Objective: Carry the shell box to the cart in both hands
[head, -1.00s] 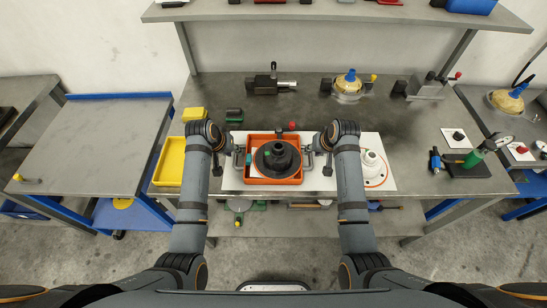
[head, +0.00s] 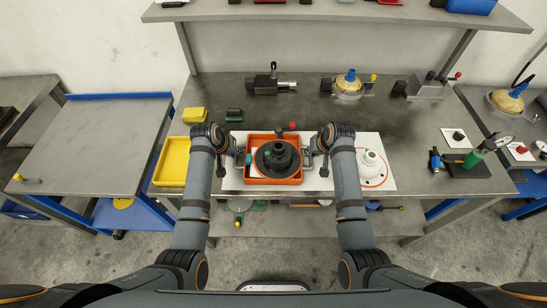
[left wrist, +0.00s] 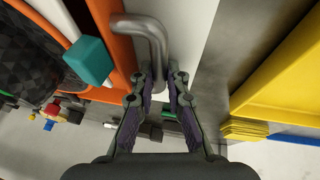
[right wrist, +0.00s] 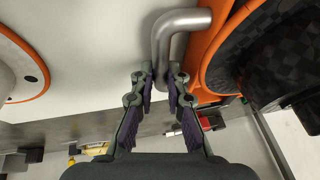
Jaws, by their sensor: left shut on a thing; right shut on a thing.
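The shell box is an orange open box (head: 274,182) on the white board at the front of the workbench. A black round part (head: 277,158) with a raised hub lies in it, beside a small green block (head: 267,155). My left gripper (head: 238,158) is shut on the box's left grey bar handle, which shows in the left wrist view (left wrist: 150,35). My right gripper (head: 312,157) is shut on the right bar handle, seen in the right wrist view (right wrist: 180,25).
A yellow tray (head: 170,162) lies on the bench between the box and the cart. A white conical part (head: 371,165) stands right of my right gripper. Clamps and fixtures stand along the back of the bench.

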